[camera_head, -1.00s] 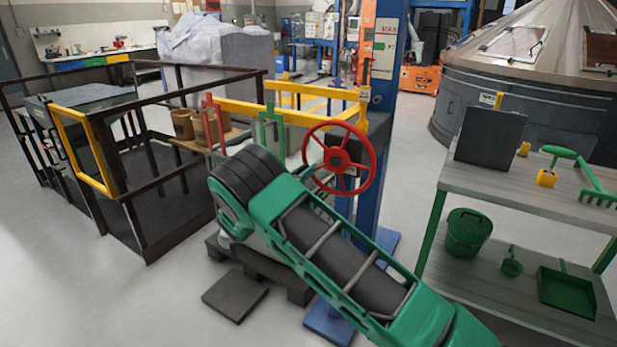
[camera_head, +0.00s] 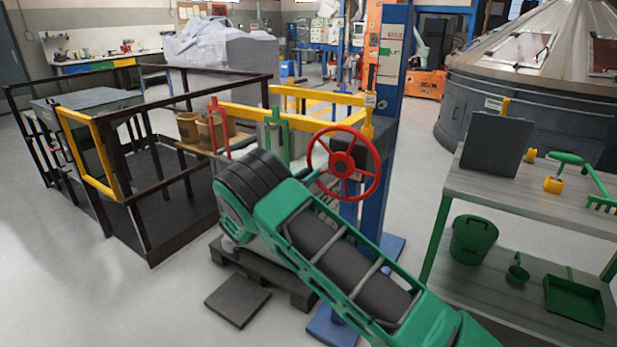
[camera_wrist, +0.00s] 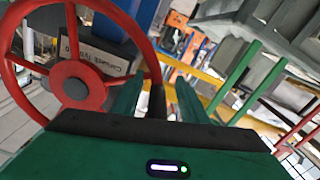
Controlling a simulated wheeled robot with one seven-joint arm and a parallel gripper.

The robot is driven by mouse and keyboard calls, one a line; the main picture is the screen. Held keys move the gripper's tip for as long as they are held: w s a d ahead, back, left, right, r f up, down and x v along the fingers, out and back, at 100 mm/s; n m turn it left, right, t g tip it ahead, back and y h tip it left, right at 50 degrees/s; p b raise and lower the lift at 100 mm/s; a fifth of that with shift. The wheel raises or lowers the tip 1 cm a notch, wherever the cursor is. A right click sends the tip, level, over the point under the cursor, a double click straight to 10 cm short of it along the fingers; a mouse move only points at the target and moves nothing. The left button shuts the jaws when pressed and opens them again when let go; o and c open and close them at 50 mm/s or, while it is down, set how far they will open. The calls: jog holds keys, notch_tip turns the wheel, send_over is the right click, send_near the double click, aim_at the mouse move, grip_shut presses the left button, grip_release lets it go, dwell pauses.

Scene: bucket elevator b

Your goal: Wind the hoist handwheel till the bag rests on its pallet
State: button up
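The red handwheel (camera_head: 344,163) stands upright on the blue column (camera_head: 390,95). It fills the left of the wrist view (camera_wrist: 76,82). My gripper (camera_wrist: 157,92) is at the rim's right side there. Its two green fingers stand apart, with a dark upright grip (camera_wrist: 157,102) between them. A narrow gap shows beside the right finger, so it looks open around this grip. In the head view my arm hides most of the gripper. A dark pallet (camera_head: 303,292) lies on the floor behind my arm. I cannot make out the bag for certain; my arm covers that area.
A two-level bench (camera_head: 520,205) with green tools stands at the right. A dark railed platform (camera_head: 170,205) with a yellow gate frame (camera_head: 88,140) stands left. A yellow beam (camera_head: 300,112) runs behind the wheel. A dark plate (camera_head: 237,303) lies in front of the pallet.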

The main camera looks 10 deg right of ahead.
jog(key=shift+f, duration=0.1)
jog(key=v, duration=1)
jog(key=shift+s+a, duration=0.2)
jog(key=shift+s, duration=0.05)
